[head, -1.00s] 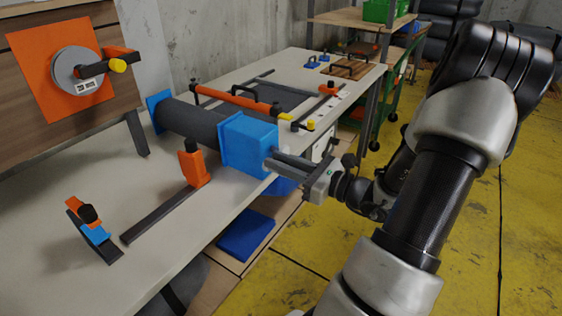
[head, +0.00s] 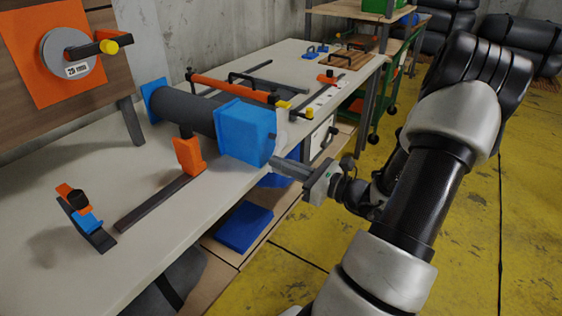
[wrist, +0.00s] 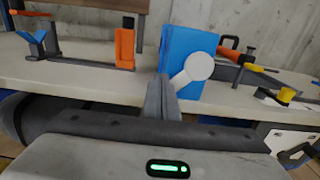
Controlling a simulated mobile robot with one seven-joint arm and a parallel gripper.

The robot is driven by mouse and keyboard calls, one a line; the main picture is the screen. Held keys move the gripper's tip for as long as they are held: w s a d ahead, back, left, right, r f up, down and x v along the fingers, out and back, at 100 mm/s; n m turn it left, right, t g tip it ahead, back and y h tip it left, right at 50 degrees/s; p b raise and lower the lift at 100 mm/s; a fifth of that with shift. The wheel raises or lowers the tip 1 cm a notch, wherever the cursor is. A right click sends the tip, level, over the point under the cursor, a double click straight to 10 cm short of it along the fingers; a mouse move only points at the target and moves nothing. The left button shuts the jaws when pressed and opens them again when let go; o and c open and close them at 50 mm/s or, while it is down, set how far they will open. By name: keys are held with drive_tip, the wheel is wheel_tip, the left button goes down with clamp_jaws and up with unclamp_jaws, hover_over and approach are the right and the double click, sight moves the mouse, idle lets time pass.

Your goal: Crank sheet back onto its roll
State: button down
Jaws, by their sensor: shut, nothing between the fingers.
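The dark roll (head: 185,110) lies across the table between a blue end plate (head: 155,98) and a blue box-like end housing (head: 245,133). In the wrist view, a white crank (wrist: 200,66) with a round end sits on the near face of the blue housing (wrist: 187,58). My gripper (head: 277,164) is shut and empty, its fingertips close to the housing's right side. In the wrist view the fingers (wrist: 162,92) are together just left of the crank's lower end; I cannot tell whether they touch it.
An orange panel with a grey dial and crank (head: 70,50) stands at the left. Orange clamps (head: 187,155) and a blue-orange clamp (head: 80,205) are on the table. An orange-handled bar (head: 235,91) lies behind the roll. The yellow floor (head: 470,240) at right is open.

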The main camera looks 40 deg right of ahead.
drive_tip(key=shift+w+d+r+p, duration=0.7)
drive_tip(key=shift+w+d, duration=0.6)
drive_tip(key=shift+d, duration=1.8)
drive_tip(key=shift+w+d+r+p, duration=0.65)
drive_tip(key=shift+w+d, duration=0.6)
drive_tip(key=shift+d, duration=1.85)
drive_tip(key=s+a+r+p, duration=0.2)
drive_tip(key=a+r+p, duration=0.4)
drive_tip(key=r+p, duration=0.3)
drive_tip(key=shift+r+p, duration=0.3)
drive_tip(key=shift+p, duration=0.15)
drive_tip(key=c, duration=2.5)
unclamp_jaws()
drive_tip(key=shift+s+a+r, duration=0.2)
drive_tip(key=shift+a, duration=0.1)
drive_tip(key=o, duration=0.4)
drive_tip(key=shift+s+a, duration=0.1)
drive_tip(key=shift+a, duration=0.2)
drive_tip(key=o, duration=1.9)
drive_tip(key=shift+d+f, duration=0.1)
drive_tip(key=shift+d, duration=0.3)
drive_tip(key=shift+c, duration=0.2)
